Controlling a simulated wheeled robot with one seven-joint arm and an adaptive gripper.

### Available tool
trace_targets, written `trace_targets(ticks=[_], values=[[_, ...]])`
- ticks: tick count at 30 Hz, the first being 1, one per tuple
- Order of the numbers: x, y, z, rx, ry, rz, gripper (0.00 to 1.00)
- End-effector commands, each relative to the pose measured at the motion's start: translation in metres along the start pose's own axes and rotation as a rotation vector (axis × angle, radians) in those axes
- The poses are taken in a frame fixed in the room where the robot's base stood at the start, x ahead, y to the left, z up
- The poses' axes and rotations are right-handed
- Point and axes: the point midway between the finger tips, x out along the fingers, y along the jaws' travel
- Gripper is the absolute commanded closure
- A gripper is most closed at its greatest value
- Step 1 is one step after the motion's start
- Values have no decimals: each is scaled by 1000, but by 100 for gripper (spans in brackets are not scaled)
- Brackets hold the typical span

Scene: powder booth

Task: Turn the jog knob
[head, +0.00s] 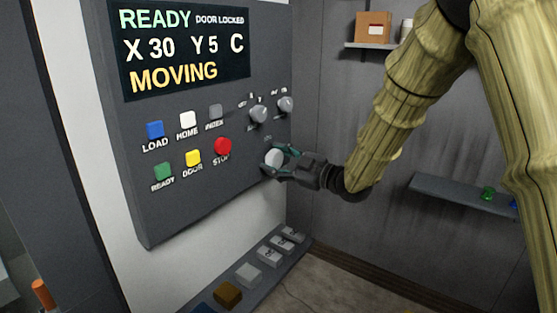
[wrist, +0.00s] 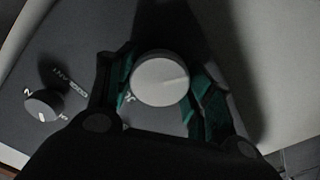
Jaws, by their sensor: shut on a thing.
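The jog knob (head: 274,158) is a round light-grey dial low on the right side of the dark control panel (head: 190,215). It also shows in the wrist view (wrist: 160,78), with a pale pointer line toward its right side. My gripper (head: 279,161) is shut on this knob, with a teal-padded finger on each side of it. In the wrist view the fingers (wrist: 163,92) flank the knob. The panel's screen (head: 185,50) reads READY, DOOR LOCKED, X 30, Y 5, C and MOVING. Much of the label by the knob is hidden.
Two smaller knobs (head: 258,114) (head: 286,104) sit just above my gripper. The red STOP button (head: 223,147) is close to its left, with several other buttons beyond. A ledge with blocks (head: 249,275) runs below. Wall shelves (head: 465,194) (head: 378,45) stand to the right.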

Motion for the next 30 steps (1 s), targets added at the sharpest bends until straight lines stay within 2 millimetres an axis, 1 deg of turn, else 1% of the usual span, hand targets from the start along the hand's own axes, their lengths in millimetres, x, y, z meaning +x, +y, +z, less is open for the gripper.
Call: trace_targets(ticks=[30], values=[[-1, -1, -1, 970, -2, -1, 72]])
